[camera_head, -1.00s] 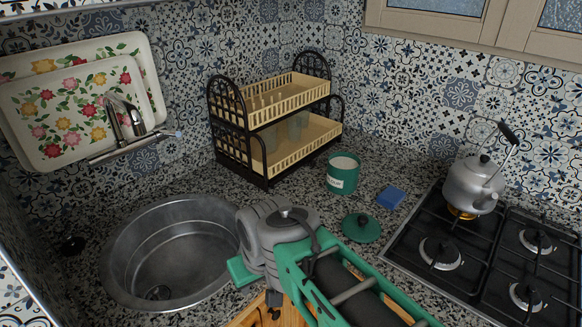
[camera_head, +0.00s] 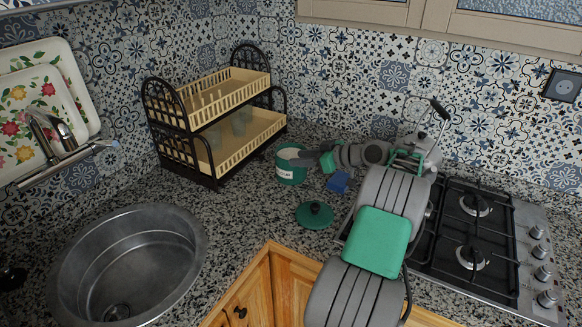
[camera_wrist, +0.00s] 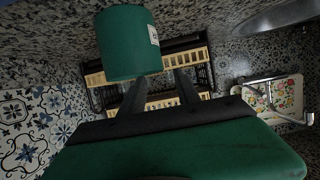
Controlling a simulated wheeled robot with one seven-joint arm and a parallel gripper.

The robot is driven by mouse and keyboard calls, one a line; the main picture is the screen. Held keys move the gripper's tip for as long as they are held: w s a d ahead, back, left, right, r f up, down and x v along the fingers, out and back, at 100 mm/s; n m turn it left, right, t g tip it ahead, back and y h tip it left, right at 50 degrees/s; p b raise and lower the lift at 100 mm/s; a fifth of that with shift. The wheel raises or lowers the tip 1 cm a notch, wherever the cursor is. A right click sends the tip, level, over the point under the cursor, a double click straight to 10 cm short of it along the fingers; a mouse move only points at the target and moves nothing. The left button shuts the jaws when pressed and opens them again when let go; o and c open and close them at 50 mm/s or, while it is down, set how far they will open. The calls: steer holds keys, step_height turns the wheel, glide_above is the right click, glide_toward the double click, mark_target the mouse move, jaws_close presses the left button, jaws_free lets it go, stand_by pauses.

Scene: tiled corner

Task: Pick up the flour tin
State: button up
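The flour tin (camera_head: 287,172) is a green open tin with a pale label and white contents. It stands upright on the counter, right of the dish rack. In the wrist view the tin (camera_wrist: 128,45) is large at the top, with part of its label at its right edge. My gripper (camera_head: 312,159) reaches in from the right, with its dark fingers at the tin's upper right side. In the wrist view the two fingers of my gripper (camera_wrist: 156,80) are spread apart, with their tips near the tin's edge. Whether they touch it is unclear.
A two-tier dish rack (camera_head: 215,128) stands close on the left. A kettle (camera_head: 420,152) and the gas hob (camera_head: 470,235) are on the right, partly behind my arm. The sink (camera_head: 130,265) is front left.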

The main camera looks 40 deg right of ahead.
mark_target(278, 159)
steer(key=p+x, duration=0.1)
steer(key=x, duration=0.6)
steer(key=shift+w+f, duration=0.1)
steer(key=shift+w, duration=0.1)
steer(key=shift+c, duration=0.5)
jaws_close()
stand_by(0.5)
